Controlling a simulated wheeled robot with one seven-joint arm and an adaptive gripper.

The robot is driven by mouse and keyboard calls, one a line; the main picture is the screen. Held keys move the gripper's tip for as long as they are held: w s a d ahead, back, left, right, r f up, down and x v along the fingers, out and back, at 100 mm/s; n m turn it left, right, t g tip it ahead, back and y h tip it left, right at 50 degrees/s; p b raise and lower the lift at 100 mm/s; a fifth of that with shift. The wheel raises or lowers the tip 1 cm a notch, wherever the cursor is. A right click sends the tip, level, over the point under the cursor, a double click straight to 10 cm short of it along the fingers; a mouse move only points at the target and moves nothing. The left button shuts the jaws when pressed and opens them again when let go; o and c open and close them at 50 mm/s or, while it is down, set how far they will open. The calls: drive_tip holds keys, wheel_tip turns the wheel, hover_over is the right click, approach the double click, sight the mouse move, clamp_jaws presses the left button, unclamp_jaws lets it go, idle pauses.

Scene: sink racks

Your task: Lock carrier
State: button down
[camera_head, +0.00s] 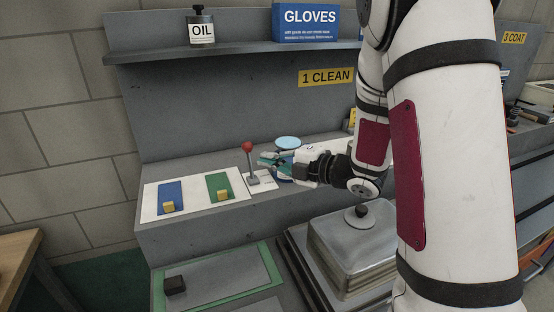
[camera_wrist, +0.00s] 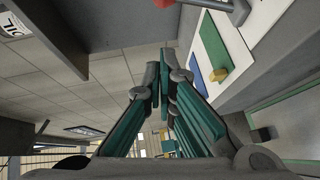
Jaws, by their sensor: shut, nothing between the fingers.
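My gripper (camera_head: 268,161) is shut and empty, its teal fingers close to the right side of a lever with a red ball knob (camera_head: 247,147). The lever stands on a small white plate (camera_head: 263,181); a clear touch between finger and lever cannot be made out. In the wrist view my gripper (camera_wrist: 163,82) points toward the wall, and part of the red knob (camera_wrist: 164,2) shows at the top edge. Left of the lever is a white board (camera_head: 151,209) with a blue strip (camera_head: 171,190) and a green strip (camera_head: 217,182), each bearing a yellow block. No carrier is clearly identifiable.
A light-blue round top (camera_head: 288,142) shows behind my gripper. A lidded metal box (camera_head: 350,250) stands in front, right. A green-edged tray (camera_head: 235,275) with a dark block (camera_head: 175,285) lies low in front. A shelf (camera_head: 240,52) holds an oil bottle (camera_head: 201,27) and gloves box (camera_head: 306,22).

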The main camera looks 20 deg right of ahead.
sight(250, 160)
drive_tip(key=w+a+f, duration=0.1)
drive_tip(key=w+a, duration=0.1)
drive_tip(key=w, duration=0.6)
drive_tip(key=shift+w+a+f, duration=0.2)
drive_tip(key=shift+w+f, duration=0.05)
drive_tip(key=shift+f, duration=0.1)
drive_tip(key=shift+w+d+b, duration=0.1)
drive_tip(key=shift+w+b, duration=0.2)
drive_tip(key=shift+w, duration=0.45)
drive_tip(key=shift+r, duration=0.1)
